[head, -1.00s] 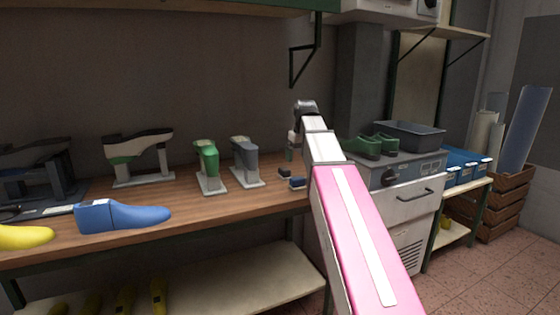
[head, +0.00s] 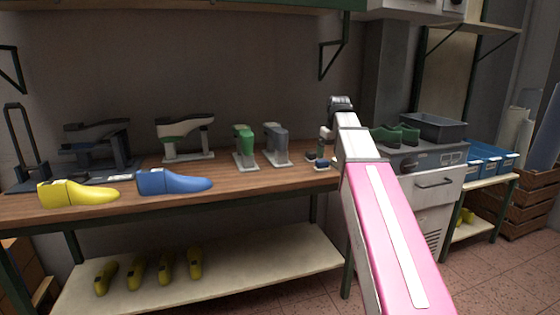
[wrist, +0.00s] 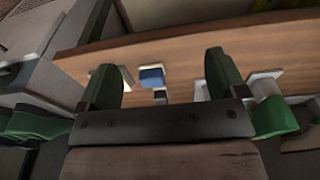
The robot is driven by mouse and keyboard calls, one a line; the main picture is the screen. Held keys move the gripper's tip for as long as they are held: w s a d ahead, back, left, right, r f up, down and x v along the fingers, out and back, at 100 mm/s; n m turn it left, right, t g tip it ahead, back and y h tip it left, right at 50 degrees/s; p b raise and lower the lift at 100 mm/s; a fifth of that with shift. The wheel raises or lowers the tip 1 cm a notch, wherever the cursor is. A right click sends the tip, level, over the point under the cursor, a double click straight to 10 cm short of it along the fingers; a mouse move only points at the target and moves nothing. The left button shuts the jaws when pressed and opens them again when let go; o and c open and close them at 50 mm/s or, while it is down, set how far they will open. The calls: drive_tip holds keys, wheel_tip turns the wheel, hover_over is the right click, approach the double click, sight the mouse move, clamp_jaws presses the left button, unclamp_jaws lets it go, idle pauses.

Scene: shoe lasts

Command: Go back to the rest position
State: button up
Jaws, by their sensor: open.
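My pink and white arm reaches from the lower right of the head view toward the bench. My gripper (head: 322,152) hangs at its end over the right end of the wooden bench (head: 225,173). In the wrist view my gripper (wrist: 162,75) shows two dark green fingers spread wide, with nothing held between them. A small blue and white block (wrist: 152,77) lies on the bench, seen between the fingers. In the head view, small blue pieces (head: 321,167) sit just below the gripper; their exact gap to it is unclear.
On the bench stand a yellow last (head: 78,192), a blue last (head: 174,182), a green stand piece (head: 244,147) and a grey one (head: 276,145). Several yellow lasts lie on the lower shelf (head: 240,263). Right is a cabinet (head: 425,195) with green shoes (head: 395,135) and a grey bin (head: 433,127).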

drive_tip(key=s+f+m, duration=0.1)
drive_tip(key=s+f, duration=0.5)
drive_tip(key=f, duration=0.7)
drive_tip(key=s+f+m+g, duration=0.1)
drive_tip(key=s+f, duration=0.5)
drive_tip(key=f, duration=0.8)
drive_tip(key=s+f+m, duration=0.1)
drive_tip(key=s+f, duration=0.6)
drive_tip(key=f, duration=0.7)
drive_tip(key=shift+a+m+g, duration=0.25)
drive_tip(key=shift+m+g, duration=0.05)
drive_tip(key=shift+s, duration=0.1)
